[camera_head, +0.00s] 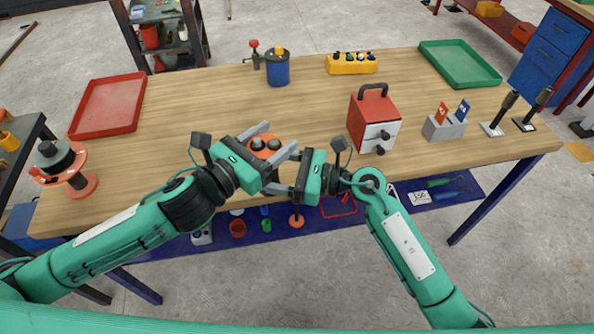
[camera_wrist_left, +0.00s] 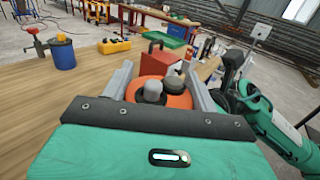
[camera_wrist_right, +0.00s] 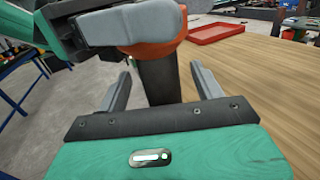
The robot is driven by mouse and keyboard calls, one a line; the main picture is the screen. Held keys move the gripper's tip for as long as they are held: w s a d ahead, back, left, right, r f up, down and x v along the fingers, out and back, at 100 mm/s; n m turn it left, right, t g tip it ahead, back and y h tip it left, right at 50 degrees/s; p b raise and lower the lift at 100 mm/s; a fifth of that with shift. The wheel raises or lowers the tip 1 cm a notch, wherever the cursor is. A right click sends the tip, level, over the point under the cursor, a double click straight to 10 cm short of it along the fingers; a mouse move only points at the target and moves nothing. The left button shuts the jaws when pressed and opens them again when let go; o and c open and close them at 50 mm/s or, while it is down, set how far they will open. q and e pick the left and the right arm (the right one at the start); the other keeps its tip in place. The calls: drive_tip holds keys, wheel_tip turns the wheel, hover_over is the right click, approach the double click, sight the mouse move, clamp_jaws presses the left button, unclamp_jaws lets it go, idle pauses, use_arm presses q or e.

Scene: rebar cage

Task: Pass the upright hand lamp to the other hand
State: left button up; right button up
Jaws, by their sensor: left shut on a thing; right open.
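The hand lamp has an orange head with dark round knobs (camera_head: 264,146) and a dark cylindrical body (camera_wrist_right: 158,82). My left gripper (camera_head: 280,136) is shut on it and holds it over the table's front edge. In the left wrist view the orange head (camera_wrist_left: 178,100) sits between the two fingers. My right gripper (camera_head: 284,172) is open close beside it. In the right wrist view the dark body stands roughly upright between the spread right fingers, with gaps on both sides. The lamp's lower end is hidden there by the gripper.
The wooden table (camera_head: 210,95) bears a red tray (camera_head: 108,105), a blue pot (camera_head: 278,70), a yellow box (camera_head: 352,64), a red-and-white case (camera_head: 374,118), a grey block with cards (camera_head: 444,126) and a green tray (camera_head: 460,63). The table's middle is clear.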

drive_tip(key=shift+w+a, duration=0.15)
drive_tip(key=shift+a, duration=0.7)
drive_tip(key=shift+w+a, duration=0.15)
drive_tip(key=shift+a, duration=0.65)
drive_tip(key=c, duration=1.3)
use_arm(q)
drive_tip(key=o, duration=1.6)
use_arm(e)
drive_tip(key=shift+o, duration=0.2)
